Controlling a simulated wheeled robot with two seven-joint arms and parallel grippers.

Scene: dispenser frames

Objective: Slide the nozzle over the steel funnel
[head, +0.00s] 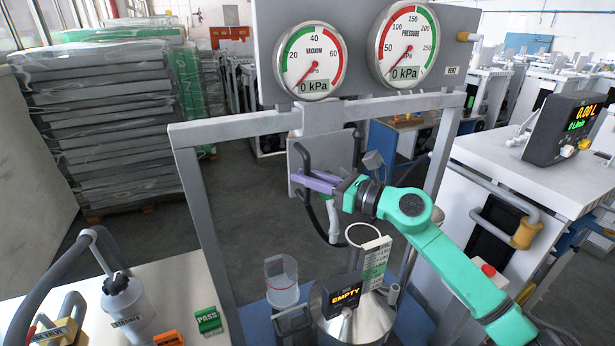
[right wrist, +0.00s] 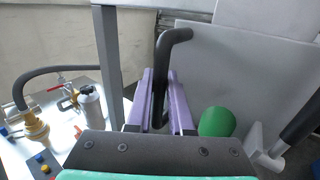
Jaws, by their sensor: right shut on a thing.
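My right gripper (head: 304,181), with purple fingers, is shut on a dark upright handle (head: 302,157) beside a grey panel (head: 341,150) under the gauges. In the right wrist view the handle (right wrist: 161,62) stands between the two fingers and bends right at its top. A pale tube, apparently the nozzle (head: 333,222), hangs below the panel on a black hose. The steel vessel (head: 372,318) stands below, with a light ring (head: 362,234) above it, which looks like the funnel's rim. The nozzle appears left of and above this ring, apart from it. My left gripper is not in view.
A grey frame (head: 187,170) surrounds the panel. Vacuum (head: 311,62) and pressure (head: 407,45) gauges read 0 kPa. An EMPTY display (head: 344,294) and a clear cup (head: 282,281) stand by the vessel. A side table (head: 185,285) is left, a white cabinet (head: 520,160) right.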

